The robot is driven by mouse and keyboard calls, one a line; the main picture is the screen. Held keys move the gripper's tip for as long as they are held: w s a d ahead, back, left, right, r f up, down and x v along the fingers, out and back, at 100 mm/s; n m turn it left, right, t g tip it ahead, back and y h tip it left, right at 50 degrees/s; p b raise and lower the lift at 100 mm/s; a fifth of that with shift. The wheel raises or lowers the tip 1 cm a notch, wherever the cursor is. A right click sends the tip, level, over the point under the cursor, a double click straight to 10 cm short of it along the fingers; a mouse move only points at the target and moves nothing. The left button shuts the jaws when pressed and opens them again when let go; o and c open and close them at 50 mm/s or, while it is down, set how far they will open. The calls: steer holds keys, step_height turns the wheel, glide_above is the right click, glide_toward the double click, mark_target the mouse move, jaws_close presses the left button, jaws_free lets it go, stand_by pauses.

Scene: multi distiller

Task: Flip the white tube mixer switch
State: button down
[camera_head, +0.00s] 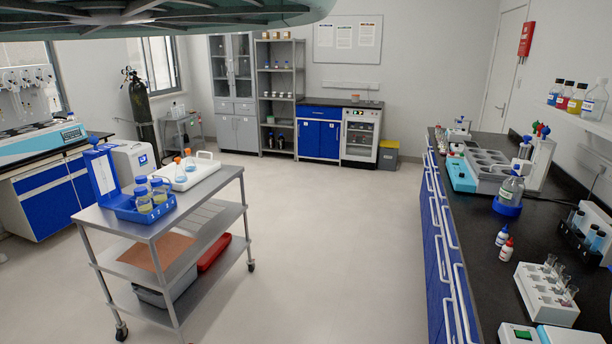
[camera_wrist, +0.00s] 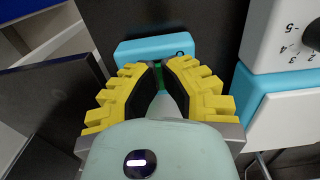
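In the wrist view my gripper (camera_wrist: 158,66), with yellow ribbed fingers and black pads, points at a light-blue box (camera_wrist: 150,47). A small green part (camera_wrist: 158,70), perhaps a switch, shows in the narrow gap between the fingertips. I cannot tell whether the fingers touch it. The fingers are close together but a gap shows, and I see nothing held. In the head view a white device with a green part (camera_head: 519,334) is cut off at the bottom right edge of the bench; I cannot tell whether it is the tube mixer. My gripper does not show there.
In the wrist view a white unit with a numbered dial (camera_wrist: 290,35) stands close on the right, and a dark panel (camera_wrist: 45,100) lies left. In the head view a white tube rack (camera_head: 546,296) and small bottles (camera_head: 503,236) stand on the black bench. The floor (camera_head: 330,230) is clear.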

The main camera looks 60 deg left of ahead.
steer(key=shift+f, duration=0.2)
steer(key=shift+r, duration=0.15)
steer(key=shift+r+p, duration=1.9)
steer(key=shift+r, duration=1.55)
steer(key=shift+s, duration=0.1)
